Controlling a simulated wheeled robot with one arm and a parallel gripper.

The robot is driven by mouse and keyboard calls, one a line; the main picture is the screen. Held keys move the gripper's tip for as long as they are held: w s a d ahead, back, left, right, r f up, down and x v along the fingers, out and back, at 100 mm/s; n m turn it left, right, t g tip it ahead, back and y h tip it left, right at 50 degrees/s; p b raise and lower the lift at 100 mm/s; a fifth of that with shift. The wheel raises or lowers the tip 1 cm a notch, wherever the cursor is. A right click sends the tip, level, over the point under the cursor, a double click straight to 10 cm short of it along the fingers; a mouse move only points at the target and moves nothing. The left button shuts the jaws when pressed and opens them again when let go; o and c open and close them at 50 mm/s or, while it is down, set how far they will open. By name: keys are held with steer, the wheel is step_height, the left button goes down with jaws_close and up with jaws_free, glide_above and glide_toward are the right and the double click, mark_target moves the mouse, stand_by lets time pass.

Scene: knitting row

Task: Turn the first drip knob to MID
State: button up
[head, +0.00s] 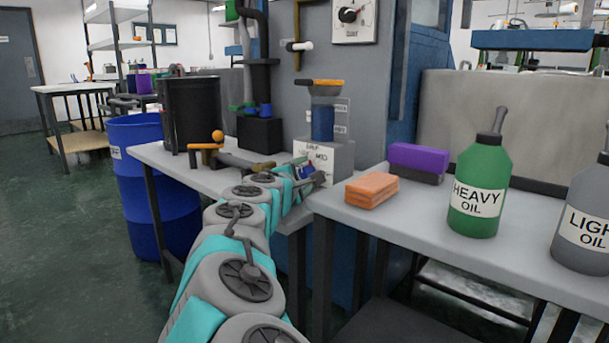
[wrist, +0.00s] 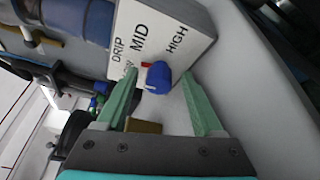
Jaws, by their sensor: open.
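The drip knob (wrist: 158,78) is blue and sits on the front of a pale box (wrist: 195,22) lettered DRIP, MID and HIGH, with a partly hidden label by the left finger. A small red mark shows at the knob's edge, on the side toward the left finger and MID; its exact setting is hard to tell. My gripper (wrist: 158,68) is open, its two green fingers on either side of the knob with visible gaps. In the head view the box (head: 338,158) stands on the bench under a blue-filled reservoir (head: 322,122), and my gripper (head: 308,176) is at its front.
An orange block (head: 371,190), a purple block (head: 418,158), a green HEAVY OIL bottle (head: 479,190) and a grey LIGHT OIL bottle (head: 583,225) stand on the right bench. An orange-knobbed fitting (head: 205,146) is left of my arm. A blue barrel (head: 155,190) stands on the floor.

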steer(key=p+v, duration=0.1)
steer(key=v, duration=0.5)
steer(key=shift+a+r, duration=0.15)
steer(key=shift+v, duration=0.85)
